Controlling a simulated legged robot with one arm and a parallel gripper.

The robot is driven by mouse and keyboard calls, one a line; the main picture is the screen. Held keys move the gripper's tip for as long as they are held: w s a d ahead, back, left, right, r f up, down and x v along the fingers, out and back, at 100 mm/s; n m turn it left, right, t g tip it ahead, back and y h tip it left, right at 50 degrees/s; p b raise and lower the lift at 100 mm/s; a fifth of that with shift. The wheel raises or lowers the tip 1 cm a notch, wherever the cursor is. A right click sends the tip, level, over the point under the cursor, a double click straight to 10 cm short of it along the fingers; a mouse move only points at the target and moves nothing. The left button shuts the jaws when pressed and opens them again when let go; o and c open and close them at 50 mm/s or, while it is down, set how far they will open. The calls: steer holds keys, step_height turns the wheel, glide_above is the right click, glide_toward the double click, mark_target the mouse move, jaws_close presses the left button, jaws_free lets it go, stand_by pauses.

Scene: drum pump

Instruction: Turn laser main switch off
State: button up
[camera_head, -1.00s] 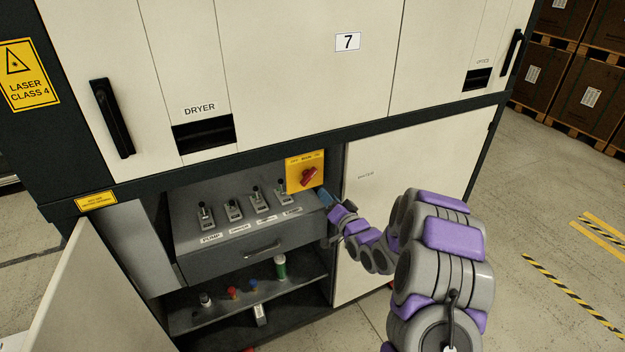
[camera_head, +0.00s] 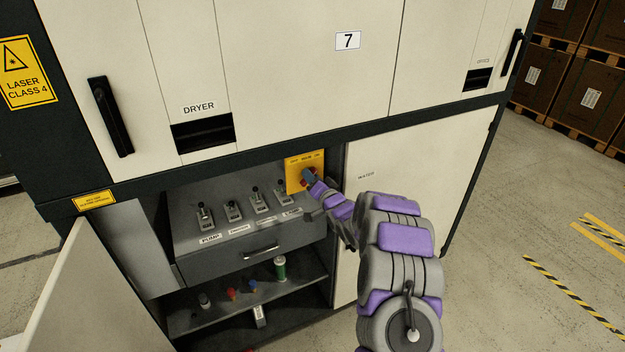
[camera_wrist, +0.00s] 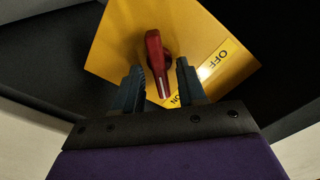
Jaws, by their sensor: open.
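The main switch is a red rotary knob (camera_wrist: 157,62) on a yellow plate (camera_wrist: 115,42). In the wrist view its handle points down, toward the "ON" lettering, and the "OFF" label (camera_wrist: 219,60) is to its right. My gripper (camera_wrist: 158,88) is open, with one dark finger on each side of the handle; I cannot tell whether either finger touches it. In the head view my gripper (camera_head: 311,180) is at the yellow plate (camera_head: 296,177) and covers most of the knob.
Several lever switches (camera_head: 234,210) stand on the grey panel left of the plate. A shelf (camera_head: 225,312) below holds small bottles. An open door (camera_head: 85,300) is at lower left. The closed white panel (camera_head: 405,160) is right of the opening.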

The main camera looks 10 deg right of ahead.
steer(key=shift+f, duration=0.1)
jaws_close()
stand_by(0.3)
steer(key=shift+n, duration=0.3)
steer(key=shift+s+a+f+n+b, duration=0.15)
steer(key=shift+n+b, duration=1.2)
steer(key=shift+n, duration=1.55)
steer(key=shift+a+r+n+b, duration=0.15)
steer(key=shift+n+b, duration=1.15)
steer(key=shift+n, duration=1.6)
steer(key=shift+s+a+f+n+b, duration=0.15)
steer(key=shift+n+b, duration=1.2)
steer(key=shift+n, duration=1.55)
steer(key=shift+w, duration=0.1)
jaws_free()
steer(key=shift+a, duration=0.1)
